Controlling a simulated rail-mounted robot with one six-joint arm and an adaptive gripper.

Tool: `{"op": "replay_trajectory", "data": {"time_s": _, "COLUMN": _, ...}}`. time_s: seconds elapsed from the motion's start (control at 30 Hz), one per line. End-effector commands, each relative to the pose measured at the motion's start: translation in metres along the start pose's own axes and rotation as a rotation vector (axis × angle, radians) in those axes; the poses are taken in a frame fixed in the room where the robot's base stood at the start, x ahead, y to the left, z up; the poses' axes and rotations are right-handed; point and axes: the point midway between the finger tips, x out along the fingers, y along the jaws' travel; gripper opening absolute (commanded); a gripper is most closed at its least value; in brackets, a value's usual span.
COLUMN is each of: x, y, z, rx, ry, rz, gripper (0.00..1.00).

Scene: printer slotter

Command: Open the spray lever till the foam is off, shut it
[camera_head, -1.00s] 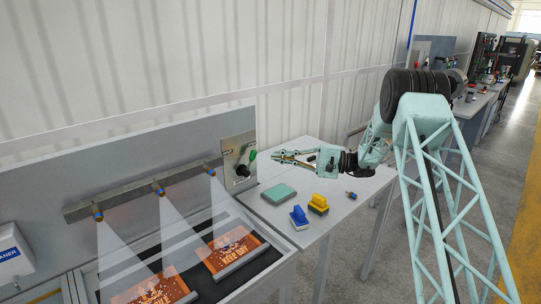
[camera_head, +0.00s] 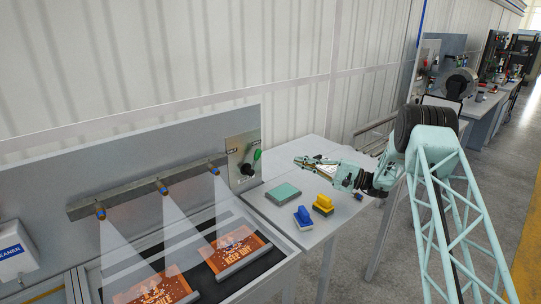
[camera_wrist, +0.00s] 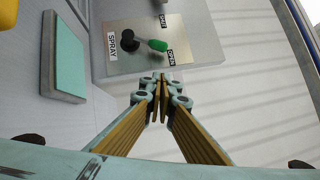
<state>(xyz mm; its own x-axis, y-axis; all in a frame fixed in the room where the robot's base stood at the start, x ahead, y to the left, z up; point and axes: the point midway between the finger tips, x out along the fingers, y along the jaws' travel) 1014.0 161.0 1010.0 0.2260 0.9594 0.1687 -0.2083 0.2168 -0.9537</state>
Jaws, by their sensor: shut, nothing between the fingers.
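The spray lever (camera_head: 257,155), with a green grip, sits on a grey panel (camera_head: 236,150) at the right end of the spray rail. In the wrist view the lever (camera_wrist: 157,45) points from its black hub toward the OPEN label. Three nozzles on the rail spray pale cones onto two orange screens (camera_head: 235,244), (camera_head: 158,289) in the trough. Small pale specks show on both screens; I cannot tell how much is foam. My gripper (camera_head: 298,160) is shut and empty, to the right of the panel and apart from the lever; its fingertips (camera_wrist: 160,78) point toward the panel.
On the grey table (camera_head: 285,225) lie a teal pad (camera_head: 283,193), a blue block (camera_head: 302,217) and a yellow block (camera_head: 323,205). The corrugated wall is behind. A white dispenser (camera_head: 14,255) hangs at the far left. The air between gripper and lever looks clear.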

Motion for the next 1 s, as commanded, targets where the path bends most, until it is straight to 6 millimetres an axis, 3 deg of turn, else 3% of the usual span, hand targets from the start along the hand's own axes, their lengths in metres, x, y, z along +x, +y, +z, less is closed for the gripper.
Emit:
{"op": "replay_trajectory", "data": {"time_s": 0.47, "x": 0.01, "y": 0.001, "z": 0.0, "rx": 0.0, "ry": -0.001, "rz": 0.001, "gripper": 0.0}}
{"op": "replay_trajectory", "data": {"time_s": 1.0, "x": 0.073, "y": 0.001, "z": 0.0, "rx": 0.001, "ry": 0.0, "rz": 0.001, "gripper": 0.0}}
